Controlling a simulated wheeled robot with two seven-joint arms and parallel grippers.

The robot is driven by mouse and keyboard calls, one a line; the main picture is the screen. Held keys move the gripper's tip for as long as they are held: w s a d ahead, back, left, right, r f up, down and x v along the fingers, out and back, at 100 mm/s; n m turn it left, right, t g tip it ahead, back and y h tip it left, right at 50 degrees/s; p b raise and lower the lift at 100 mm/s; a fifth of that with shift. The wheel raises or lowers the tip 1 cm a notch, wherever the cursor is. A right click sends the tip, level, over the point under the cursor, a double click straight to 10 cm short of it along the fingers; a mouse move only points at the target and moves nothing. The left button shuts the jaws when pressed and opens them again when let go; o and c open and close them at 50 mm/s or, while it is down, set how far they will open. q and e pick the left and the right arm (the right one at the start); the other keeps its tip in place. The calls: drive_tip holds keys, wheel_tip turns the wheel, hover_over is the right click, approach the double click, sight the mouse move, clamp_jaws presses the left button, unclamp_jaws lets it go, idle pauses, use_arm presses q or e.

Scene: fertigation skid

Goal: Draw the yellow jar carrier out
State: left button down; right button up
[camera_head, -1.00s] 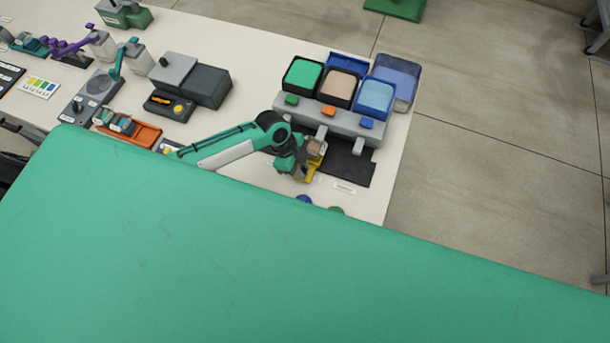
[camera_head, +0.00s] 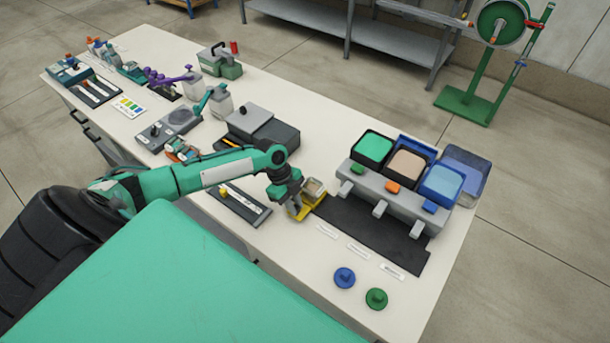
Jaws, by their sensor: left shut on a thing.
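The yellow jar carrier (camera_head: 301,212) sits at the left end of the dark mat (camera_head: 340,217), its yellow base partly over the white bench top. A small jar (camera_head: 314,189) with a pale brownish look stands in it. My left gripper (camera_head: 291,202) is shut on the carrier from its left side and hides part of it. The jar is in front of and left of the dispenser's leftmost spout (camera_head: 345,187). My right gripper is not in view.
The grey dispenser (camera_head: 400,194) carries green, tan and blue bins behind the mat. A slotted dark plate (camera_head: 240,204) lies left of the carrier. Blue (camera_head: 344,277) and green (camera_head: 376,298) knobs stand at the front right.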

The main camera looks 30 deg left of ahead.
use_arm(q)
drive_tip(key=shift+a, duration=0.3)
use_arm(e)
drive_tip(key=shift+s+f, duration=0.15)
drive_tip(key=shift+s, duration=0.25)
use_arm(q)
drive_tip(key=shift+w, duration=0.1)
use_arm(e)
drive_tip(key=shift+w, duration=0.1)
use_arm(q)
drive_tip(key=c, duration=1.4)
unclamp_jaws()
drive_tip(key=shift+a, duration=0.1)
drive_tip(key=shift+o, duration=0.4)
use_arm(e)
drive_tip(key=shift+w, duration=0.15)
use_arm(q)
drive_tip(key=shift+a+r, duration=0.1)
drive_tip(key=shift+r, duration=0.25)
drive_tip(key=b+v, duration=0.3)
drive_tip(key=v, duration=1)
drive_tip(key=shift+b, duration=0.3)
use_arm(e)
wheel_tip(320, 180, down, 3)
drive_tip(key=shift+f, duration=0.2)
